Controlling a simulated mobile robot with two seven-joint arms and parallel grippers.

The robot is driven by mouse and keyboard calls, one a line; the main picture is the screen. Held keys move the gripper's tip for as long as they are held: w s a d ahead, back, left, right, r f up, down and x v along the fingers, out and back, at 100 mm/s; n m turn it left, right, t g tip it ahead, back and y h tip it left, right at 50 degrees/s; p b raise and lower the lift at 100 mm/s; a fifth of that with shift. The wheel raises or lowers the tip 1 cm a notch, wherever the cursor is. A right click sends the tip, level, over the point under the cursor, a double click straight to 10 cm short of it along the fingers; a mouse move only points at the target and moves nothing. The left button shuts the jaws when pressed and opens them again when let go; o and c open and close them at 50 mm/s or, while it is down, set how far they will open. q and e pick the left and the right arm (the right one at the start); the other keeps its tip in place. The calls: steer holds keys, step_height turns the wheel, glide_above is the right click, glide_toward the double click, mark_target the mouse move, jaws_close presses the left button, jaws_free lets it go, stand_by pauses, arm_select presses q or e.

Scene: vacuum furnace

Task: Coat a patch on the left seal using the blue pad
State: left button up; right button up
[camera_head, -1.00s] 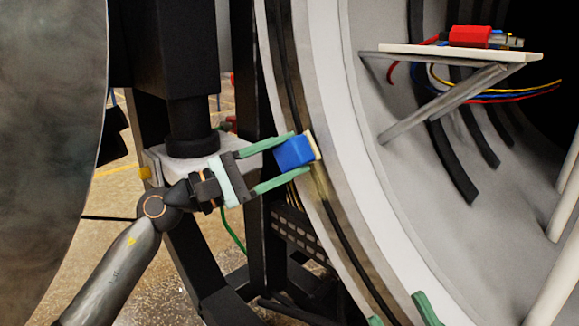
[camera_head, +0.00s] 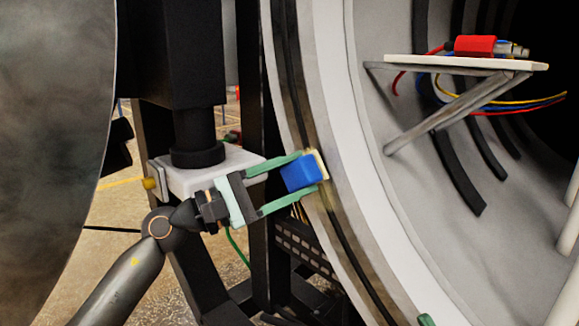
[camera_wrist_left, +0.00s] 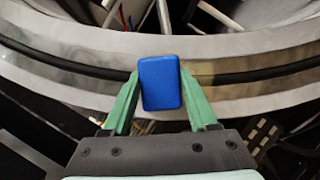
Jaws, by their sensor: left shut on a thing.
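The blue pad (camera_head: 301,173) has a cream face turned toward the chamber's flange. My left gripper (camera_head: 308,172) is shut on it, one green finger on each side. The pad also shows in the left wrist view (camera_wrist_left: 161,83). The left seal (camera_head: 346,236) is a thin black line curving along the flange; the pad covers part of it and appears to touch it. The seal also shows in the left wrist view (camera_wrist_left: 240,76). A yellowish tint shows on the flange around the pad. A green fingertip of my right gripper (camera_head: 426,320) barely shows at the bottom edge.
The round metal door (camera_head: 50,140) stands open at the left, with a black column (camera_head: 178,60) beside my left arm. Inside the chamber, a white shelf (camera_head: 460,62) holds a red part (camera_head: 475,46) with coloured wires.

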arm_select(q)
steer(key=shift+s+d+f, duration=0.4)
steer(key=shift+d+f, duration=0.1)
steer(key=shift+f, duration=0.6)
steer(key=shift+s+d+f, duration=0.45)
steer(key=shift+d+f, duration=0.05)
steer(key=shift+f, duration=0.65)
steer(key=shift+s+d+f, duration=0.4)
steer(key=shift+d+f, duration=0.1)
steer(key=shift+f, duration=0.6)
steer(key=s+a, duration=0.4)
steer(key=shift+a, duration=0.15)
steer(key=shift+s+r, duration=0.1)
steer(key=shift+s+a, duration=1.05)
